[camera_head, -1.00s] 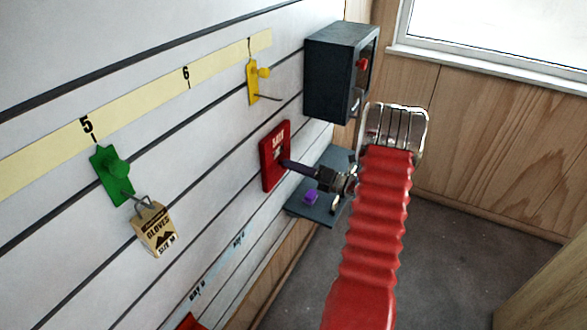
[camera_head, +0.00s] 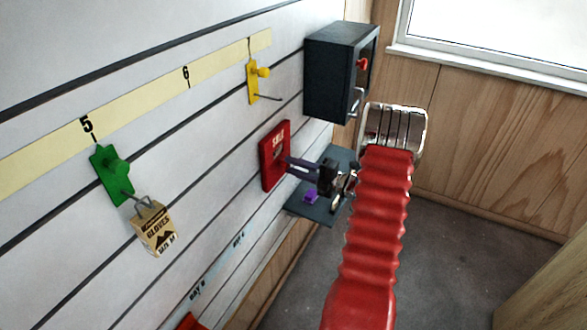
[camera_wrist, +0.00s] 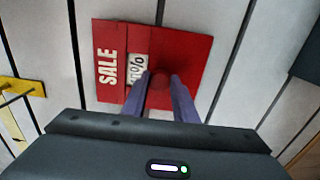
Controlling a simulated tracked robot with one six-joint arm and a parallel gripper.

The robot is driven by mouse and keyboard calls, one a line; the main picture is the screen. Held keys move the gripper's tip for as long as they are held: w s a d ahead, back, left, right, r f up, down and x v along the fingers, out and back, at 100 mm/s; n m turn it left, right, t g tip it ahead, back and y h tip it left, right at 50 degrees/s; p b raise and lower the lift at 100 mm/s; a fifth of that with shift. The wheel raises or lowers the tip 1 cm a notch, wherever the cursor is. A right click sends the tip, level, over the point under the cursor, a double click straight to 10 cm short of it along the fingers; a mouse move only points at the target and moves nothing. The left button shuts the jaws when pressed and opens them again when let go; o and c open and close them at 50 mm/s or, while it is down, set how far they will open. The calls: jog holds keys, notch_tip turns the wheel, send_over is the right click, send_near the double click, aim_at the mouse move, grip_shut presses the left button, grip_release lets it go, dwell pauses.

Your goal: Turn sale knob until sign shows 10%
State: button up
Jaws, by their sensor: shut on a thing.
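The red SALE sign (camera_head: 275,155) is fixed to the white slatted wall, below and left of the dark box. In the wrist view the sign (camera_wrist: 113,35) has a small white window (camera_wrist: 138,68) showing a percent figure; its first digit is partly covered by a finger and I cannot read it surely. The red sale knob (camera_wrist: 158,82) stands out from the sign beside the window. My gripper (camera_wrist: 159,90) is shut on the knob, its two purple fingers on either side of it. In the head view my gripper (camera_head: 290,163) reaches the sign from the right.
A dark box (camera_head: 335,75) with a red knob hangs above my gripper.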

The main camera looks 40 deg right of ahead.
jog(key=shift+a+f, duration=0.1)
jog(key=shift+f, duration=0.2)
jog(key=o, duration=0.8)
jog(key=shift+o, duration=1.1)
jog(key=shift+r, duration=0.15)
jog(key=v, duration=1.4)
jog(key=shift+w, duration=0.1)
